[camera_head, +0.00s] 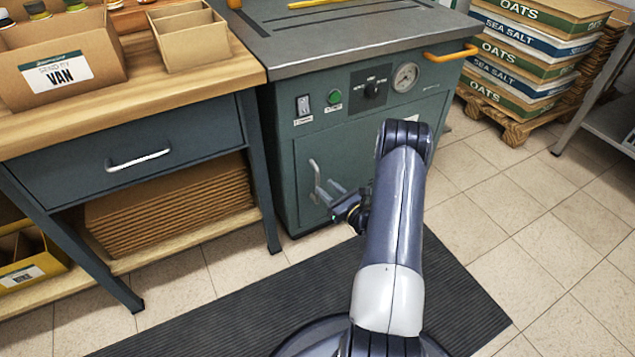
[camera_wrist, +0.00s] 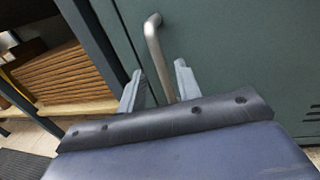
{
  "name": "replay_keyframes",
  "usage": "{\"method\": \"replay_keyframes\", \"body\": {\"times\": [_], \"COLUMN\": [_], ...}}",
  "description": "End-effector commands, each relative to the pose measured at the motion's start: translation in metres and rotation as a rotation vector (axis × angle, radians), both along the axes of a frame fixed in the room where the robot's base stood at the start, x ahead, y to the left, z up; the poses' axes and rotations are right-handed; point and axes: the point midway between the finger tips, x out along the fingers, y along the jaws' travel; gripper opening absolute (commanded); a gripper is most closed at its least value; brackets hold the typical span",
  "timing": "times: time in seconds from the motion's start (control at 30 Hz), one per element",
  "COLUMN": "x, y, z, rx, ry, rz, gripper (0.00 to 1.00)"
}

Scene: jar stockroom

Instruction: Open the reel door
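The reel door (camera_head: 345,165) is the green front panel of the machine and looks closed. It also fills the right of the wrist view (camera_wrist: 240,60). Its silver bar handle (camera_head: 313,168) stands upright near the door's left edge; in the wrist view the handle (camera_wrist: 152,38) runs down between my fingers. My gripper (camera_head: 325,190) is in front of the lower part of the handle. In the wrist view my gripper (camera_wrist: 159,72) is open, with one finger on each side of the bar and gaps visible. The handle's lower end is hidden behind my gripper.
A workbench with a drawer (camera_head: 130,150) and stacked cardboard (camera_head: 170,205) stands close on the left. The machine's top has an orange handle (camera_head: 450,52). A pallet of sacks (camera_head: 525,50) is at the back right. A dark mat (camera_head: 250,310) and clear tiles (camera_head: 540,250) cover the floor.

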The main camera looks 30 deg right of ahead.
Motion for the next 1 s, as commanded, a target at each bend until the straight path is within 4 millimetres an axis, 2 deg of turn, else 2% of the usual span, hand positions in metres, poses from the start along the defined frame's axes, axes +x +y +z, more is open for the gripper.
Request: {"method": "replay_keyframes", "body": {"times": [0.1,0.3,0.7,1.0], "x": [0.023,0.046,0.053,0.052], "y": [0.006,0.011,0.013,0.013], "z": [-0.002,-0.001,0.000,0.000], "rx": [-0.002,-0.001,0.000,0.000], "ry": [-0.003,0.000,0.001,0.001], "rz": [0.003,0.002,0.001,0.001], "gripper": [0.32,0.32,0.32,0.07]}}
